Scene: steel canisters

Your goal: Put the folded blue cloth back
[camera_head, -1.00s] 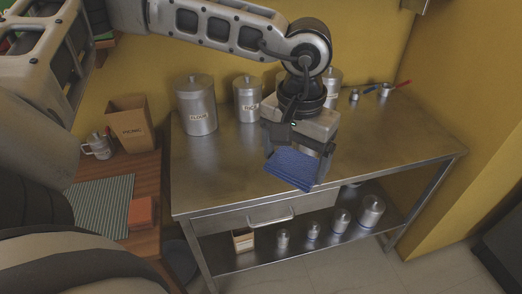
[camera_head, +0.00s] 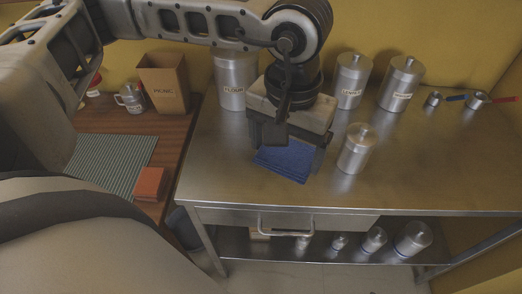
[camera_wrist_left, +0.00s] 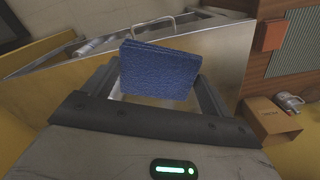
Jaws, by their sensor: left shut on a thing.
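The folded blue cloth (camera_head: 287,162) is held by my left gripper (camera_head: 286,150) over the steel table (camera_head: 420,180), towards its front edge. In the left wrist view the cloth (camera_wrist_left: 160,72) stands between the two fingers of my left gripper (camera_wrist_left: 155,88), which is shut on it. The head view does not clearly show whether the cloth touches the tabletop. My right gripper is not in view.
A steel canister (camera_head: 357,147) stands close right of my left gripper. The flour canister (camera_head: 231,82) and two more canisters (camera_head: 400,84) stand behind. A wooden counter (camera_head: 172,130) with a striped mat (camera_head: 110,165) and orange box (camera_head: 150,184) is left.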

